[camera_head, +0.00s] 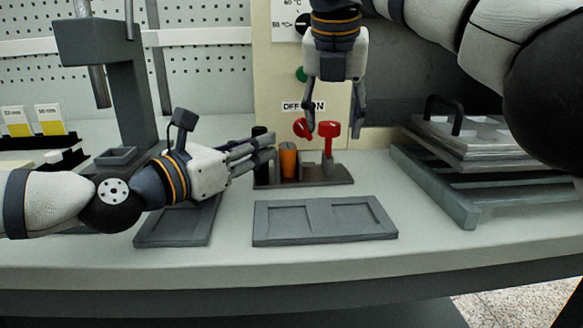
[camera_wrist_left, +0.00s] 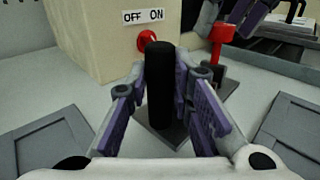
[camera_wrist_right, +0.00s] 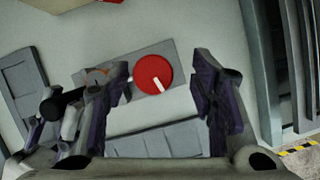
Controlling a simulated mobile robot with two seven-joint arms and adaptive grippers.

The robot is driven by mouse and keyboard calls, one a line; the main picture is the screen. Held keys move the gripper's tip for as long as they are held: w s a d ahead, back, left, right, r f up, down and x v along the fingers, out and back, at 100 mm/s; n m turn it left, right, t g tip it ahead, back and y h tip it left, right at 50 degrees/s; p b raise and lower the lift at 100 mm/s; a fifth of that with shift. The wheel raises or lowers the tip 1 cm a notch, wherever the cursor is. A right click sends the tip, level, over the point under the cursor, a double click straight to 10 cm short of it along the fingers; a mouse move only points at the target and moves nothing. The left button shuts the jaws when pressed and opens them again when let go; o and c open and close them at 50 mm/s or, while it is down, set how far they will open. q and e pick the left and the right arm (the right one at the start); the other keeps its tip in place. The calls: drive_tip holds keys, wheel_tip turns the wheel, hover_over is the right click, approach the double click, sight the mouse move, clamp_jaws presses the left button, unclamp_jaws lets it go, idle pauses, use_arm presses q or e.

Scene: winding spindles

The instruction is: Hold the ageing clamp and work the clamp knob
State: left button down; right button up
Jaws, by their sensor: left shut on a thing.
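The ageing clamp (camera_head: 335,176) is a dark base plate on the bench with a black upright handle, an orange cylinder (camera_head: 289,160) and a red clamp knob (camera_head: 329,130). My left gripper (camera_head: 265,147) is shut on the black handle (camera_wrist_left: 160,90), which stands upright between its fingers in the left wrist view. My right gripper (camera_head: 335,119) is open and points down over the clamp knob. In the right wrist view, the round red knob top (camera_wrist_right: 153,75) with a white mark lies between the spread fingers, with gaps on both sides.
A cream machine (camera_head: 275,80) with a red OFF/ON switch (camera_head: 302,127) stands just behind the clamp. An empty two-recess tray (camera_head: 325,219) lies in front. A dark press-like stand (camera_head: 115,85) is at left. Stacked metal plates on a rack (camera_head: 440,190) stand at right.

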drive_tip(key=n+y, duration=0.2)
drive_tip(key=n, duration=0.2)
drive_tip(key=shift+n, duration=0.3)
drive_tip(key=n+y, duration=0.1)
drive_tip(key=n, duration=0.2)
drive_tip(key=shift+a+n, duration=0.15)
drive_tip(key=shift+n, duration=0.15)
clamp_jaws()
drive_tip(key=m, duration=0.2)
drive_tip(key=m+h, duration=0.1)
drive_tip(key=m, duration=0.1)
drive_tip(key=shift+m+h, duration=0.3)
drive_tip(key=m+h, duration=0.1)
drive_tip(key=m, duration=0.1)
drive_tip(key=shift+m, duration=0.3)
unclamp_jaws()
